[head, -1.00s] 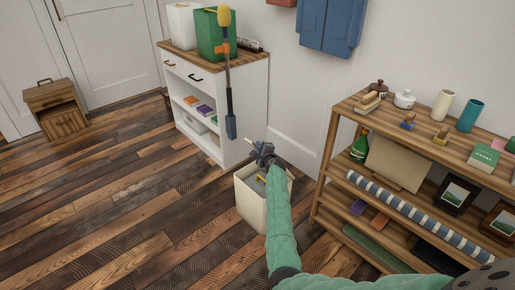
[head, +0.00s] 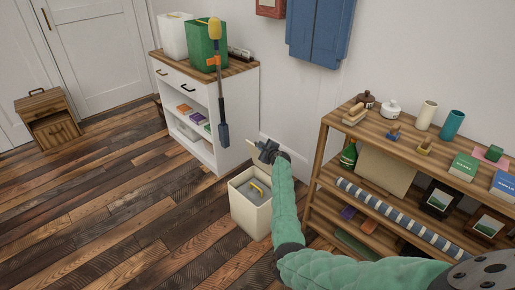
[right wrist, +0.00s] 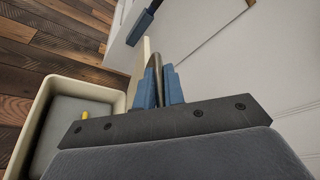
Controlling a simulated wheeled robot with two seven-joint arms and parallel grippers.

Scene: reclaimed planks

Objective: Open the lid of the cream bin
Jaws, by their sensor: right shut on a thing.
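The cream bin (head: 248,216) stands on the floor between the white cabinet and the plank shelf. Its top is uncovered, and a grey interior with something yellow (head: 257,187) shows inside. In the right wrist view the bin's rim (right wrist: 42,105) is at the left. A cream panel, seen nearly edge-on and apparently the lid (right wrist: 139,74), stands raised beside the opening. My right gripper (head: 262,150) is above the bin's back edge. Its blue fingers (right wrist: 160,88) are shut on a grey curved bar, apparently the lid handle (right wrist: 157,72). My left gripper is out of view.
The plank shelf (head: 318,165) with several small items is close to the right of my arm. Open floor (head: 130,215) lies at left.

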